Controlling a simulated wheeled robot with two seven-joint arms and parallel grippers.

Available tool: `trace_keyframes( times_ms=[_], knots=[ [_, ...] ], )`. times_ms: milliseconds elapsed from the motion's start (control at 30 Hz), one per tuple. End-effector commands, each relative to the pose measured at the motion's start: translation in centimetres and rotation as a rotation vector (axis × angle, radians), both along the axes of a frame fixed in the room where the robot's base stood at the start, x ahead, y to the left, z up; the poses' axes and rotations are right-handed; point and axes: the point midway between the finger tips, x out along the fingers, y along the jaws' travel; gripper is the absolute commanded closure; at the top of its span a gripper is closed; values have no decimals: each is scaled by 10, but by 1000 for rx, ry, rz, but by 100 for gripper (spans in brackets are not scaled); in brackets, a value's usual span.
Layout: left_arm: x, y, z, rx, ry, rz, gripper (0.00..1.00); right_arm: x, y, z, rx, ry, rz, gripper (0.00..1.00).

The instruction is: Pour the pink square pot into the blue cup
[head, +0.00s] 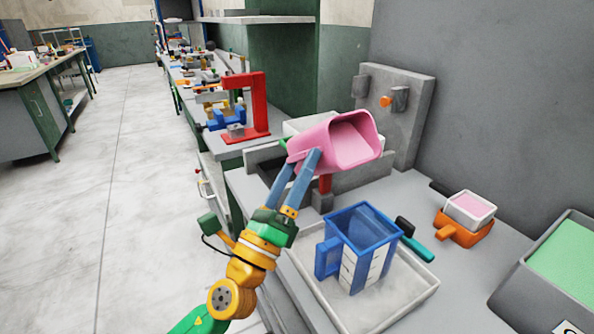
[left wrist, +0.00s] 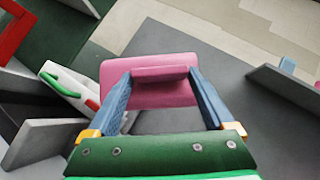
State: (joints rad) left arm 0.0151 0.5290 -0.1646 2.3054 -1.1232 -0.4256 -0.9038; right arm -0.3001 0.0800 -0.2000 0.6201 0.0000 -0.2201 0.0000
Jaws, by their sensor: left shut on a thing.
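The pink square pot (head: 319,143) is held in the air by my left gripper (head: 300,165), whose blue fingers are shut on it. The pot is tilted, with its open mouth facing right toward the wall. No contents show in the part of its inside I see. In the left wrist view the pot (left wrist: 150,95) sits between the fingertips (left wrist: 160,75). The blue cup (head: 352,240) is a square jug with a handle on its left and white marks on its front. It stands upright on a white tray, below and right of the pot. My right gripper is not in view.
The white tray (head: 405,312) lies on the grey bench. An orange holder (head: 463,232) with a white pink-filled box is at right. A green-filled grey bin (head: 565,255) is far right. A red frame (head: 258,105) stands behind.

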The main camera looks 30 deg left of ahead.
Motion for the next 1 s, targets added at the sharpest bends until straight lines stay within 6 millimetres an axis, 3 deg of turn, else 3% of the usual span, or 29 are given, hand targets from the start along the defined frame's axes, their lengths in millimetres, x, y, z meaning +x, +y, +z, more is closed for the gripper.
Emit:
trace_keyframes(
  times_ms=[1000],
  knots=[
    [0,1,-7,81,-48,0,76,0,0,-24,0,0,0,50]
  ],
)
